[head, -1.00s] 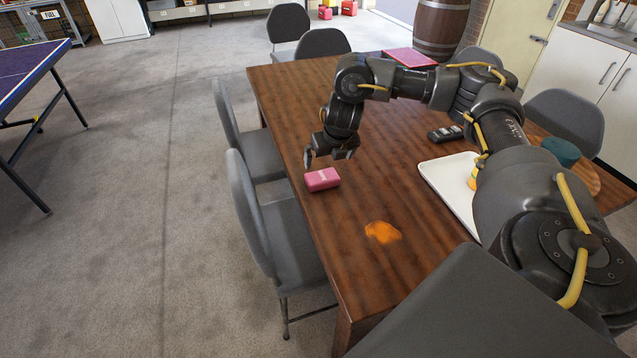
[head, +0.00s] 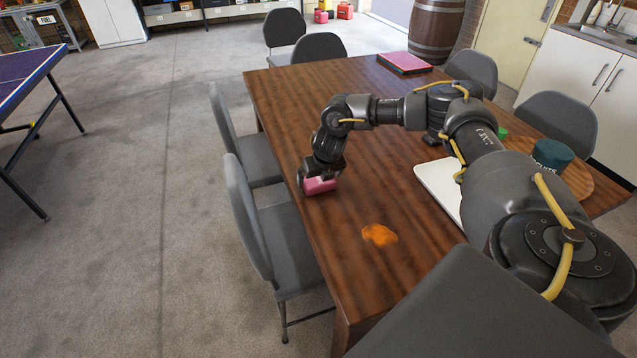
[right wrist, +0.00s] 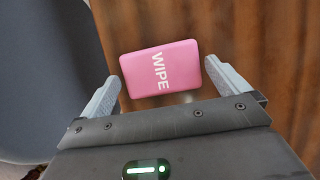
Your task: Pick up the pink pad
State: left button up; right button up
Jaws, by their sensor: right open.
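The pink pad (head: 319,186) lies near the left edge of the wooden table in the head view. In the right wrist view the fingers of my right gripper (right wrist: 168,88) stand apart, and I cannot tell whether either touches the pad. My left gripper is not in view.
An orange spill (head: 379,235) lies on the table (head: 345,262) nearer me. A white tray (head: 436,188), a round board with a dark green tub (head: 552,153) and a red-pink book (head: 404,62) are also on the table. Grey chairs (head: 250,215) line the left edge.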

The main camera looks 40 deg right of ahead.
jog(key=shift+w+d+f, duration=0.1)
jog(key=shift+w+f, duration=0.05)
jog(key=shift+f, duration=0.25)
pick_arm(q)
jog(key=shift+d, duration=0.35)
pick_arm(e)
jog(key=shift+f, duration=0.1)
jog(key=c, duration=0.8)
jog(key=shift+r, duration=0.45)
notch_tip(320, 180, up, 2)
jog(key=shift+w+r, duration=0.1)
jog(key=shift+r, duration=0.05)
pick_arm(q)
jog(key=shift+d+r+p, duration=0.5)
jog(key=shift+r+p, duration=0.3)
jog(key=shift+p, duration=0.05)
pick_arm(e)
jog(key=s+a+r, duration=0.8)
jog(key=a+r, duration=0.2)
jog(key=a, duration=0.1)
jog(key=shift+s+a, duration=0.15)
jog(key=shift+s, duration=0.1)
